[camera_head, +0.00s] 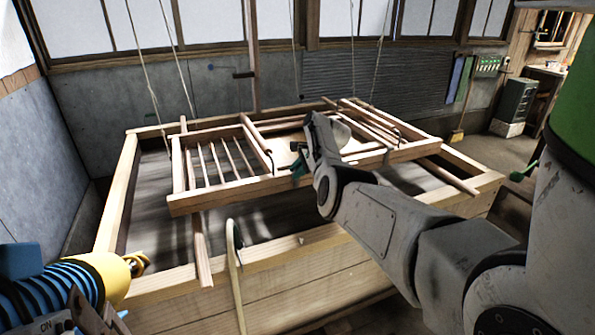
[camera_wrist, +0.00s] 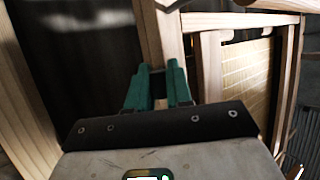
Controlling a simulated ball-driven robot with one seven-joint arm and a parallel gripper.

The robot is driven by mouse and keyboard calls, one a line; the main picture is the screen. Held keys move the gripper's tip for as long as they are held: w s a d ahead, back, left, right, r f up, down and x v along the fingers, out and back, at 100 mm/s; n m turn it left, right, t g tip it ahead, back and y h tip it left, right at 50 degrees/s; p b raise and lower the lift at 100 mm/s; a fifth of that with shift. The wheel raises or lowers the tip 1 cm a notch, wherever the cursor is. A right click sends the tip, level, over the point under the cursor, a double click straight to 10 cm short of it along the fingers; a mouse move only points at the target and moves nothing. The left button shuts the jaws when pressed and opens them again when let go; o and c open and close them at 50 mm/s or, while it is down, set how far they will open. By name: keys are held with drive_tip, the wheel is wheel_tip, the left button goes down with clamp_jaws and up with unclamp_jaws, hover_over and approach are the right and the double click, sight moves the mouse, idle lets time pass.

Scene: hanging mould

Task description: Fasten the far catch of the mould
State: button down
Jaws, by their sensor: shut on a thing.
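The mould (camera_head: 225,192) is a light wooden frame with slatted ends, hanging from cords above a large wooden vat (camera_head: 270,262). My gripper (camera_head: 298,171) is at the middle of the mould's near rail, its teal fingers pointing down. In the wrist view, the teal fingers (camera_wrist: 159,86) are close on either side of a wooden rail of the mould (camera_wrist: 152,38). A pale slatted panel (camera_wrist: 246,75) lies to the right. Small dark fittings show on the mould, but I cannot tell which is the far catch or whether it is fastened.
Cords (camera_head: 147,65) rise from the mould's corners. Poles cross the vat beneath it, and a curved wooden stick (camera_head: 235,275) leans on the vat's near wall. A blue and yellow coiled object (camera_head: 75,285) is at the lower left.

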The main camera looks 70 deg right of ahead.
idle(0.3)
drive_tip(key=c, duration=1.1)
unclamp_jaws()
drive_tip(key=shift+r, duration=0.1)
drive_tip(key=shift+s+r, duration=0.2)
drive_tip(key=shift+r, duration=0.1)
drive_tip(key=v, duration=0.9)
drive_tip(key=shift+s+a+r, duration=0.1)
drive_tip(key=shift+s+r, duration=0.2)
